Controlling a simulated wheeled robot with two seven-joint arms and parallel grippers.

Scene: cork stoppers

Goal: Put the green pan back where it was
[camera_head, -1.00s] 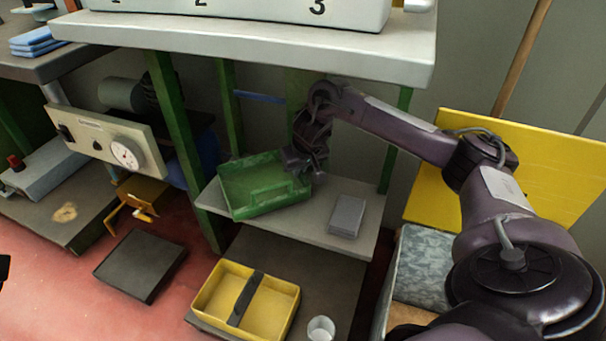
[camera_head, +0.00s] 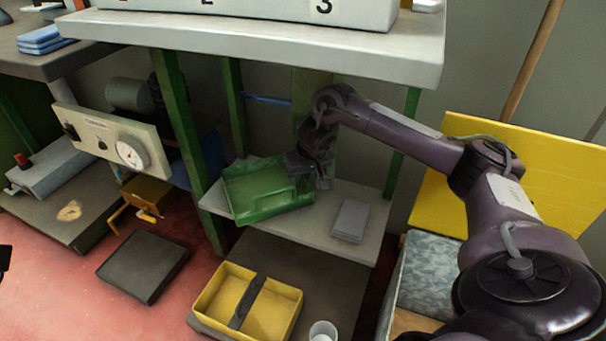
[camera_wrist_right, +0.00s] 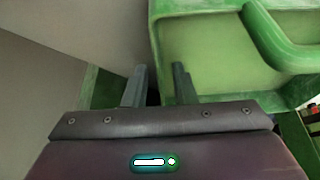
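The green pan (camera_head: 262,208) rests on the pale middle shelf, turned at an angle, with its front left part reaching the shelf's front edge. My right gripper (camera_head: 308,172) is at the pan's right rear corner. In the right wrist view its two fingers (camera_wrist_right: 158,82) stand apart, with the edge of the green pan (camera_wrist_right: 205,55) running between them and a dark gap beside it. The fingers do not look closed on the rim, though the contact is partly hidden. My left gripper does not show clearly; only a dark bit is at the left edge.
A grey block (camera_head: 350,220) lies on the pale shelf (camera_head: 310,228), right of the pan. Below are a yellow tray (camera_head: 290,318) with a dark bar and a white cup (camera_head: 322,331). Green posts (camera_head: 186,140) flank the shelf, and a white worktop (camera_head: 270,40) hangs above.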

